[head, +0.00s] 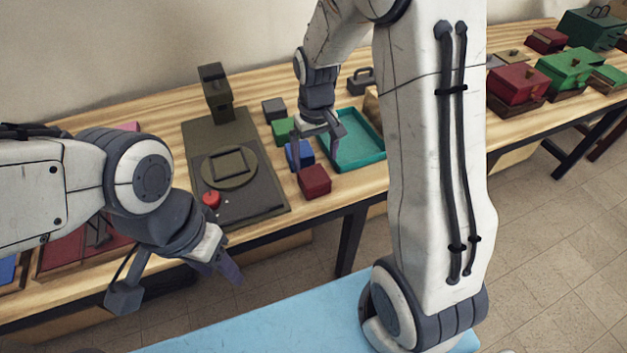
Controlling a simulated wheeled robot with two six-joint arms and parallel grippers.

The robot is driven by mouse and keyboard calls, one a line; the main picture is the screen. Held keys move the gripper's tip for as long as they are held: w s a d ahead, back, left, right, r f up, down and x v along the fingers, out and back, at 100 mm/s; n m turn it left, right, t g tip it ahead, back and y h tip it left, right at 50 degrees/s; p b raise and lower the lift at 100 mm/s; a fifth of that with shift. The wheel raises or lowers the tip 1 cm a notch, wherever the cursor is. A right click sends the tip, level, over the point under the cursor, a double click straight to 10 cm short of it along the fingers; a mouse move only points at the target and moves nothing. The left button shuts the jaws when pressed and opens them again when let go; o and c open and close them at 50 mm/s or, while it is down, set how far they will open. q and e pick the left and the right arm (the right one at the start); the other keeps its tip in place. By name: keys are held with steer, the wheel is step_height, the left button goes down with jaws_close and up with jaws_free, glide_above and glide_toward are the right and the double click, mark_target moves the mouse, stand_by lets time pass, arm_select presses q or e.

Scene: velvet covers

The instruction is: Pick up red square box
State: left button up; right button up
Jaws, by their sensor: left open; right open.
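The red square box (314,181) sits near the front edge of the wooden table, in the middle of the head view. My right gripper (322,136) hangs just behind and above it, open and empty, close to the blue box (299,154) and the teal tray. My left gripper (180,287) is open and empty in front of the table edge at the lower left, well apart from the red box.
A green box (284,130) and a grey box (273,108) stand behind the blue one. A teal tray (372,156) lies to the right. A dark machine (269,198) with a red button (211,199) is on the left. Red and green boxes fill the far right.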

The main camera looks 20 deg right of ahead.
mark_target(314, 175)
step_height(314, 175, down, 8)
steer(key=shift+w+a+r, duration=0.15)
stand_by(0.3)
steer(key=shift+c, duration=0.3)
steer(key=c, duration=1.2)
steer(key=shift+r, duration=0.15)
